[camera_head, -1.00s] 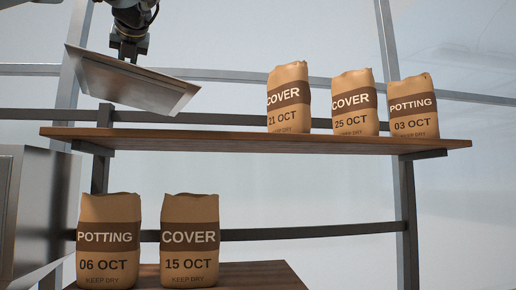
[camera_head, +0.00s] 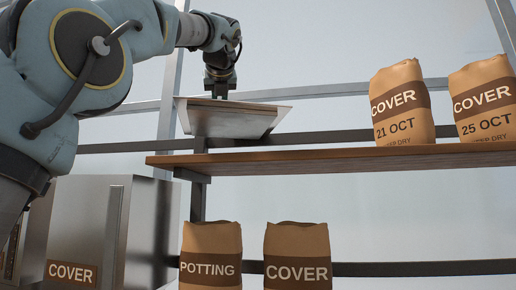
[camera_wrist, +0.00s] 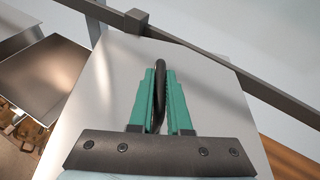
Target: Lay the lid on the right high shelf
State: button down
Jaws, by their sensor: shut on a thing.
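The lid (camera_head: 232,121) is a grey metal plate with sloped edges, held slightly tilted. In the head view it is over the left end of the wooden high shelf (camera_head: 320,159), close above the board; I cannot tell whether it touches. My gripper (camera_head: 220,92) is above the lid. In the wrist view my gripper (camera_wrist: 161,95) has its green fingers shut on the lid's dark curved handle, and the lid (camera_wrist: 105,95) fills the middle below them.
Two COVER bags, 21 OCT (camera_head: 402,104) and 25 OCT (camera_head: 485,100), stand farther right on the high shelf. Board left of them is bare. Below stand a POTTING bag (camera_head: 211,255) and a COVER bag (camera_head: 298,256). A metal bin (camera_head: 75,225) labelled COVER is at lower left.

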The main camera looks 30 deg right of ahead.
aim_at(218, 103)
jog(key=shift+f, duration=4.85)
jog(key=shift+f, duration=0.1)
jog(key=c, duration=0.9)
grip_release()
jog(key=shift+o, duration=0.2)
jog(key=shift+s, duration=0.1)
jog(key=b+v, duration=0.3)
jog(key=v, duration=0.9)
jog(key=shift+b, duration=0.35)
